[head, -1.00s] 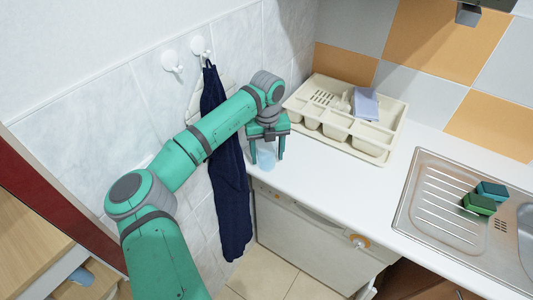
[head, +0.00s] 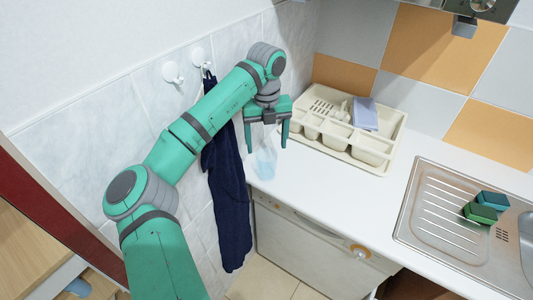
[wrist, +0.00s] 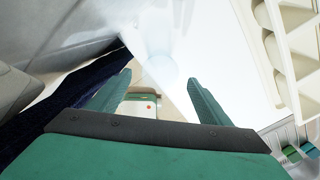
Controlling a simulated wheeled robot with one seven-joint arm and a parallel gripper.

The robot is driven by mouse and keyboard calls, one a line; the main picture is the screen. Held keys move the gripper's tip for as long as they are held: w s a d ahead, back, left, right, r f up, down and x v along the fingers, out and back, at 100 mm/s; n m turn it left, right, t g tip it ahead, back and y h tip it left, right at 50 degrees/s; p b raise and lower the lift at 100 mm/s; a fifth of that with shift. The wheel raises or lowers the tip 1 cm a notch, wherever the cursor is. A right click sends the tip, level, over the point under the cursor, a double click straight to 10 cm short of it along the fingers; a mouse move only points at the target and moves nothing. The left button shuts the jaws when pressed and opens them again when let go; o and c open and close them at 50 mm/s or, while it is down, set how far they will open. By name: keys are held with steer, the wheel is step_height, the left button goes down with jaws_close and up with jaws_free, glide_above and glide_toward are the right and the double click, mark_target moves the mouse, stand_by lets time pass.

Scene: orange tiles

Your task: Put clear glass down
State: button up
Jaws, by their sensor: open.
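The clear glass (head: 264,163) is a faint, pale blue shape on the left end of the white counter (head: 325,203), close to its edge. It seems to stand upright. My gripper (head: 266,149) is above it, fingers pointing down and spread apart, with the fingertips around the level of its top. In the wrist view the glass (wrist: 163,68) is a pale, see-through shape beyond and between the open fingers (wrist: 158,88). I see no finger touching it, but its outline is too faint to be sure.
A cream dish rack (head: 385,158) with a purple cloth (head: 365,113) stands right of my gripper. A dark blue towel (head: 228,190) hangs at the left. A steel sink (head: 440,215) with sponges (head: 481,212) is farther right. Bare counter lies between rack and sink.

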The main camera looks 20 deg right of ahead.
steer(key=shift+r, duration=1.15)
steer(key=shift+d, duration=0.1)
